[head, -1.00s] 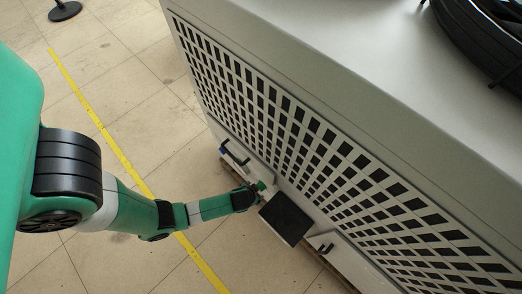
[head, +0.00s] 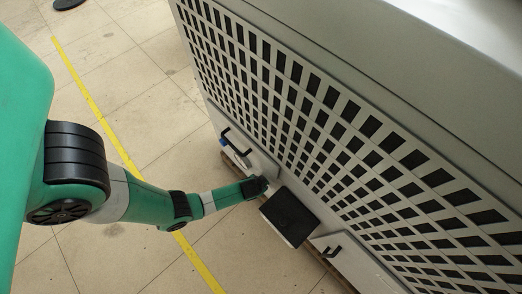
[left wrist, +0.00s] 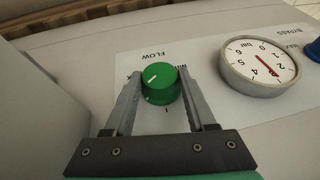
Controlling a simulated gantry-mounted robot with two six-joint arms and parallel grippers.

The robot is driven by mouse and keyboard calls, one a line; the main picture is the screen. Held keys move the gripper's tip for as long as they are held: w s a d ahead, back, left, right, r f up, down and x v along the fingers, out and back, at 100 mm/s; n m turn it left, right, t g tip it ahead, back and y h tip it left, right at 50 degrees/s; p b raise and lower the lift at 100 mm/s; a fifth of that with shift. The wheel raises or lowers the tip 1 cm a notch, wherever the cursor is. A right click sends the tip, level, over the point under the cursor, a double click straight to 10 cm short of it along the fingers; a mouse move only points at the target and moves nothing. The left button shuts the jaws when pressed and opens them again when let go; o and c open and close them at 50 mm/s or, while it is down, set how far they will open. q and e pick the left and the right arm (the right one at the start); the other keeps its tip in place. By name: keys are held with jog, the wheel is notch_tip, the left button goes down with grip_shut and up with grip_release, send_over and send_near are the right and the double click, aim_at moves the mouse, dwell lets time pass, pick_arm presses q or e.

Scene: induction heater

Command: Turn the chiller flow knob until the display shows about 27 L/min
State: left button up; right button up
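The green flow knob (left wrist: 161,84) shows in the left wrist view, with a white pointer mark on its face and the word FLOW on the pale panel beside it. My left gripper (left wrist: 160,74) has one finger on each side of the knob, and the fingertips meet its sides with no clear gap there. In the head view, my left gripper (head: 265,184) reaches low to the side of the grey machine; the knob is hidden there. No flow display can be read in either view. My right gripper is not in view.
A round pressure gauge (left wrist: 258,66) with a red needle sits right of the knob, and part of a blue knob (left wrist: 314,50) lies beyond it. A black panel (head: 290,216) and black handle (head: 332,252) are beside my gripper. Floor with a yellow line (head: 100,112) is open.

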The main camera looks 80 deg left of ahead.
pick_arm(q)
grip_shut()
jog(key=shift+s, duration=0.1)
